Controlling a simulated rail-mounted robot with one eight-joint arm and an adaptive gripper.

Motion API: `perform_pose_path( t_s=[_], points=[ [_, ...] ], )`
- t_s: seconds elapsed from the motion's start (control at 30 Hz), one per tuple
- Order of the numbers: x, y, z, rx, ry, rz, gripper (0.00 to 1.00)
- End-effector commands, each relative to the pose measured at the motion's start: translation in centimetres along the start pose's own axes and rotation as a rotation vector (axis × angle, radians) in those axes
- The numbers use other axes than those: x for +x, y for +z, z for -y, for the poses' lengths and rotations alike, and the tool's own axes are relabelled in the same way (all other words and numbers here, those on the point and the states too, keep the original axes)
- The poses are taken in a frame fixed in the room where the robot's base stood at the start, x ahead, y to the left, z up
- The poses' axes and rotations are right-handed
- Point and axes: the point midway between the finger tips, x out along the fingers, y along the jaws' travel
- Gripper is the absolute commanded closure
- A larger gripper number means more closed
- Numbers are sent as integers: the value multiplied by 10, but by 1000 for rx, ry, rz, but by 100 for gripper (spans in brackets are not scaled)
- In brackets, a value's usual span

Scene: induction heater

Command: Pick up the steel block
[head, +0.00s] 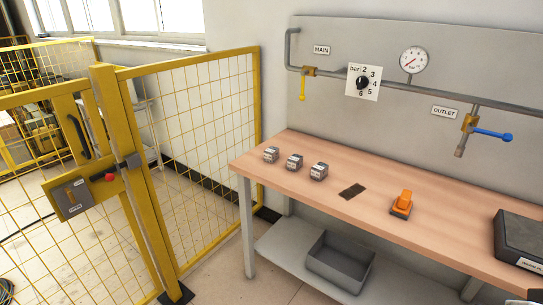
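Several candidate objects lie on the wooden bench top (390,222). Three small grey blocks with white labels stand apart in a row at its left end: a left block (271,154), a middle block (294,161) and a right block (318,171). Their labels are too small to read, so I cannot tell which one is steel. My gripper is not in view.
Right of the blocks lie a flat dark plate (352,191), an orange piece on a dark base (402,203) and a large dark box (522,238). A grey bin (340,262) sits on the lower shelf. Pipes with valves (400,86) run behind. Yellow fencing (200,140) stands left.

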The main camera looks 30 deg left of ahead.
Motion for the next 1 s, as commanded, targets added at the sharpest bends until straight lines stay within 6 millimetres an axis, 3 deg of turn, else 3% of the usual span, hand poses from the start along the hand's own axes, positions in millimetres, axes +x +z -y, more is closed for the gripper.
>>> perform_pose_path(
  t_s=[0.37, 0.7, 1.0],
  points=[
    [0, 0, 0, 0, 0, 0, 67],
    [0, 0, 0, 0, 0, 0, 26],
    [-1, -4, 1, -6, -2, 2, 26]
  ],
)
